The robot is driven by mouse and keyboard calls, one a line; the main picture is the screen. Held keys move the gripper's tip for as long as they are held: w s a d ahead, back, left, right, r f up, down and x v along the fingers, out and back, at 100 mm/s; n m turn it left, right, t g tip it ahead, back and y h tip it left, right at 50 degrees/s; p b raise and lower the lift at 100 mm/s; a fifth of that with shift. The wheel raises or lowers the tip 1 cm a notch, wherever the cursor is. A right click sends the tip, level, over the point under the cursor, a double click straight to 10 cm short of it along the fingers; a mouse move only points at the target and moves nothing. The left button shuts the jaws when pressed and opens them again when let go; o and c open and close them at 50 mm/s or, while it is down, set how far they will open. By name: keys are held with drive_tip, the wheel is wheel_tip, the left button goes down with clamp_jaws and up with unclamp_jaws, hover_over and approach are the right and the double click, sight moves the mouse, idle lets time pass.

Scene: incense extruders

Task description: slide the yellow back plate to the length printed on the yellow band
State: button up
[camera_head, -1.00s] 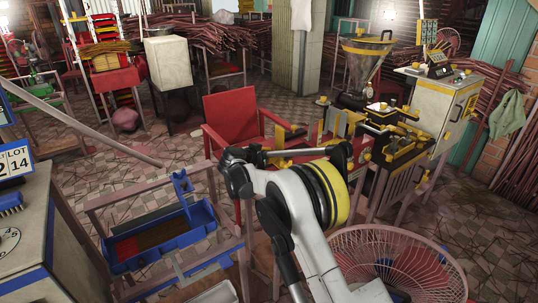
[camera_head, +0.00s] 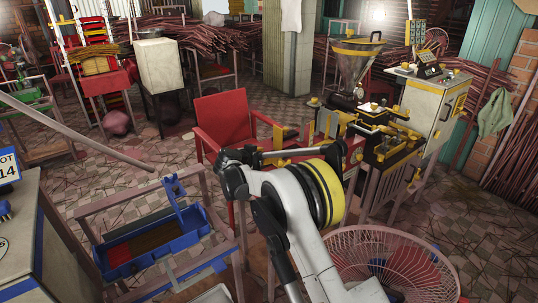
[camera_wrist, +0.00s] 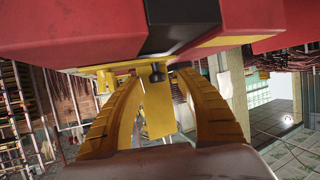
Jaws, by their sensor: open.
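My gripper (camera_wrist: 158,78) shows in the wrist view as two curved yellow fingers standing apart. A red body with a black stripe and a yellow edge (camera_wrist: 205,40) fills the top of that view. In the head view the extruder bench (camera_head: 392,148), with yellow and black parts, stands right of centre. My arm hides part of the area before it. No print on a yellow band is readable.
A red armchair (camera_head: 222,120) stands left of the bench. A round wire fan (camera_head: 395,262) is at the front right. A blue tray (camera_head: 150,240) sits on a frame at the front left. A grey cabinet (camera_head: 440,105) stands behind the bench.

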drive_tip(key=v, duration=1)
drive_tip(key=shift+s+a, duration=0.2)
drive_tip(key=shift+s, duration=0.1)
drive_tip(key=shift+r, duration=0.1)
